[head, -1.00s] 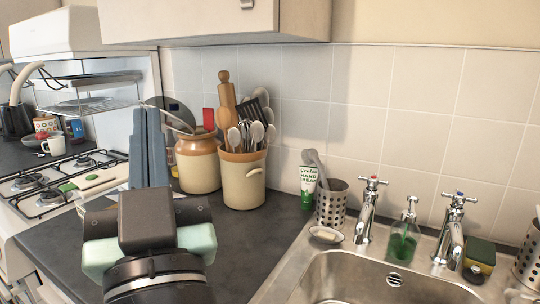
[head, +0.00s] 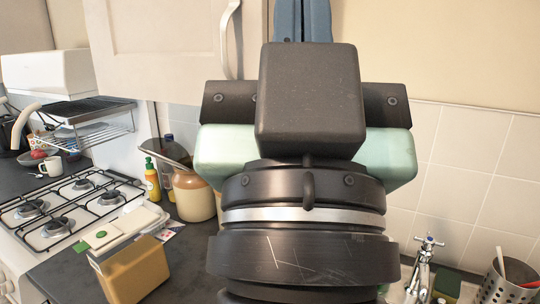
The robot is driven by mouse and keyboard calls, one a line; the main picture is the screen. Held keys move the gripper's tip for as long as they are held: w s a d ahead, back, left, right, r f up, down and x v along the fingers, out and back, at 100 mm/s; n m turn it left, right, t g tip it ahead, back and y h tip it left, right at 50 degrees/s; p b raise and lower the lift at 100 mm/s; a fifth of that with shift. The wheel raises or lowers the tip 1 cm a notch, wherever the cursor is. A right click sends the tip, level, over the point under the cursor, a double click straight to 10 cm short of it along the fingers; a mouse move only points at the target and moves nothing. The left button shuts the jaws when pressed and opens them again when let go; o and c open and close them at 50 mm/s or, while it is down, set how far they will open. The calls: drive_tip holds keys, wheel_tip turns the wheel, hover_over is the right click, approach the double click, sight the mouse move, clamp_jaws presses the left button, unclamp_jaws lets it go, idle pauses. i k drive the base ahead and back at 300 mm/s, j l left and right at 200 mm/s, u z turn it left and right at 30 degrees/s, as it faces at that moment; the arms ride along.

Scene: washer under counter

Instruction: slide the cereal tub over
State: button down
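My gripper (head: 303,18) fills the middle of the head view, raised in front of the wall cupboard and tiles. Its two blue fingers lie side by side, shut with nothing visible between them; their tips run out of the top of the picture. A plain mustard-brown tub-like box (head: 135,272), perhaps the cereal tub, stands on the dark worktop at the lower left. It carries no label I can read. My gripper is above and to the right of it, well apart. My wrist hides much of the worktop behind.
A gas hob (head: 72,207) and a whitish flat item (head: 105,236) with a green spot lie beside the box. A yellow bottle (head: 152,182) and a tan-and-cream crock (head: 194,195) stand behind. Taps (head: 425,262) are at right; a wall cupboard (head: 165,45) hangs above.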

sight(129, 268)
drive_tip(key=i+j+u, duration=0.1)
drive_tip(key=j, duration=0.25)
drive_tip(key=i+j+u, duration=0.1)
drive_tip(key=j, duration=0.25)
drive_tip(key=i+j+u, duration=0.15)
drive_tip(key=j, duration=0.2)
drive_tip(key=i+j+u, duration=0.1)
drive_tip(key=j, duration=0.25)
